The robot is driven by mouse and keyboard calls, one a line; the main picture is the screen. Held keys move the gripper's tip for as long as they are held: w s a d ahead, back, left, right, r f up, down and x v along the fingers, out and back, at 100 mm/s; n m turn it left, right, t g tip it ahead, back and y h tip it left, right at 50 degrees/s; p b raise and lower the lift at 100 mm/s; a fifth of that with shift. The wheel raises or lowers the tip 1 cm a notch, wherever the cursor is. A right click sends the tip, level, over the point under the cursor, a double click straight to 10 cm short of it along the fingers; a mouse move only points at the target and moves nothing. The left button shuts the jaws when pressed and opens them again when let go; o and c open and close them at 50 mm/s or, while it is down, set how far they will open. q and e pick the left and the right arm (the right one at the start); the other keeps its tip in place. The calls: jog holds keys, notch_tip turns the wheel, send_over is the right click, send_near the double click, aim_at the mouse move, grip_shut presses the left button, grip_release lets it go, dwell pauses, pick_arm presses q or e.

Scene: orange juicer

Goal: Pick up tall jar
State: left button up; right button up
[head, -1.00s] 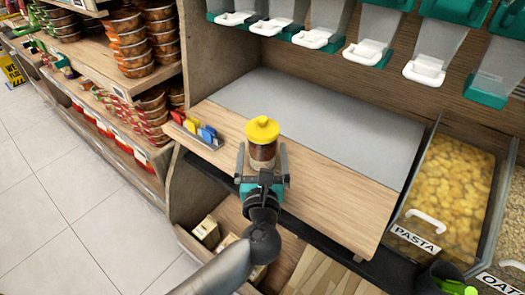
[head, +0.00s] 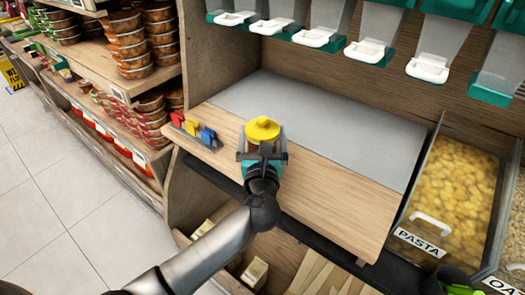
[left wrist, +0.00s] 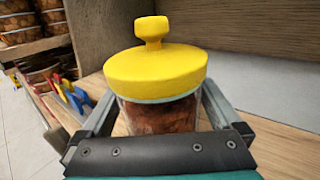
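The tall jar is a clear jar with brown contents and a yellow knobbed lid (head: 263,129). It stands upright on the wooden counter near its front edge, and it fills the middle of the left wrist view (left wrist: 155,75). My left gripper (head: 263,150) is around the jar, with one finger on each side below the lid. In the left wrist view the gripper (left wrist: 160,112) shows gaps between its fingers and the glass, so it is open. The jar's lower part is hidden behind the gripper.
A small rack with red, yellow and blue pieces (head: 193,129) sits left of the jar. A grey panel (head: 320,125) lies behind. Dispensers with white handles (head: 315,38) hang above. A pasta bin (head: 450,185) stands right. The counter right of the jar is clear.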

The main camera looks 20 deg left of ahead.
pick_arm(q)
jog(key=c, duration=1.2)
jog(key=shift+r, duration=0.1)
jog(key=shift+r, duration=0.15)
jog(key=shift+r, duration=0.15)
notch_tip(320, 180, up, 8)
jog(key=p, duration=0.5)
jog(key=shift+r, duration=0.1)
jog(key=shift+r+p, duration=0.45)
jog(key=shift+r, duration=0.05)
pick_arm(e)
jog(key=s+d+f+g, duration=0.1)
jog(key=s+f, duration=0.2)
jog(key=f, duration=0.2)
jog(key=s+d+f, duration=0.2)
jog(key=s+f, duration=0.1)
jog(key=f, duration=0.3)
pick_arm(q)
jog(key=s+a+r+p, duration=0.1)
jog(key=s+a+p, duration=0.1)
jog(key=s, duration=0.3)
jog(key=s+a+r+p, duration=0.2)
jog(key=s+p, duration=0.1)
jog(key=s, duration=0.3)
jog(key=shift+s, duration=0.15)
pick_arm(e)
jog(key=shift+h, duration=0.3)
jog(key=shift+w+r, duration=0.15)
jog(key=shift+r, duration=2.7)
